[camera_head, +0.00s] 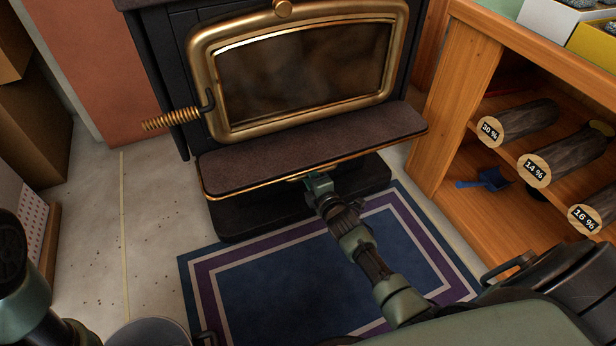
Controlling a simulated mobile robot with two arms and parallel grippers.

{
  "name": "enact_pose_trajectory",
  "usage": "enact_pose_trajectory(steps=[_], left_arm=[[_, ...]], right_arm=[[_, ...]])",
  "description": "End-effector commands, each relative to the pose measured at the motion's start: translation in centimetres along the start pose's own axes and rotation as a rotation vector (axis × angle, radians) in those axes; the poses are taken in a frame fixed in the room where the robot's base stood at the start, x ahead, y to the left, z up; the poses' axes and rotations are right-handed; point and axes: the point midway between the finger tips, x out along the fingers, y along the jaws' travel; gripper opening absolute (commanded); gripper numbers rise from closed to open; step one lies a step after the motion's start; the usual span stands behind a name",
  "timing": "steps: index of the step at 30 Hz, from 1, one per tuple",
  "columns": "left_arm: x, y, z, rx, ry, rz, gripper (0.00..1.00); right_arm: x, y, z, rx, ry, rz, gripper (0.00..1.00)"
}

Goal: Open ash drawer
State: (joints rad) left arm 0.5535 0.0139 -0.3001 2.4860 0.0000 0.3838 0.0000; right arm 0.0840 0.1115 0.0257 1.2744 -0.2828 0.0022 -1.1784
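The black stove (158,75) has a brass-framed glass door (300,72) and a dark ledge (310,148) with a brass edge below it. The ash drawer cannot be made out; the space under the ledge is dark and largely hidden by it. My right arm reaches up from the lower right over the rug. My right gripper (317,181) is at the front underside of the ledge, near its middle. Its fingers are too small and partly hidden, so I cannot tell whether they hold anything.
A blue and purple bordered rug (270,285) lies before the stove. A wooden shelf (455,100) at the right holds logs marked with percentages and a small blue scoop (490,180). A coiled brass handle (168,121) sticks out left. Bare floor (140,210) lies left of the rug.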

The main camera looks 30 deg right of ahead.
Motion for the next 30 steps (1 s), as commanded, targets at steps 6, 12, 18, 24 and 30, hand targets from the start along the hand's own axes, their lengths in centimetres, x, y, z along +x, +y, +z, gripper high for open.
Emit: enact_pose_trajectory(steps=[6,12,18,24,30], left_arm=[[0.04,-0.01,0.02,0.0,-0.001,0.0,0.47],[0.03,0.0,0.03,0.0,-0.001,0.0,0.47],[0.02,0.01,0.03,0.0,-0.001,0.0,0.47],[0.01,0.01,0.04,-0.001,-0.001,0.0,0.47],[0.01,0.0,0.04,-0.001,-0.001,0.0,0.47]], right_arm=[[-0.02,0.04,0.0,0.0,0.0,0.0,0.26],[-0.03,0.02,0.0,0.0,0.0,0.0,0.0],[-0.04,-0.01,-0.01,0.0,0.0,-0.001,0.0],[-0.05,-0.03,-0.01,0.001,0.0,-0.001,0.0],[-0.05,-0.05,-0.01,0.001,0.0,-0.001,0.0]])
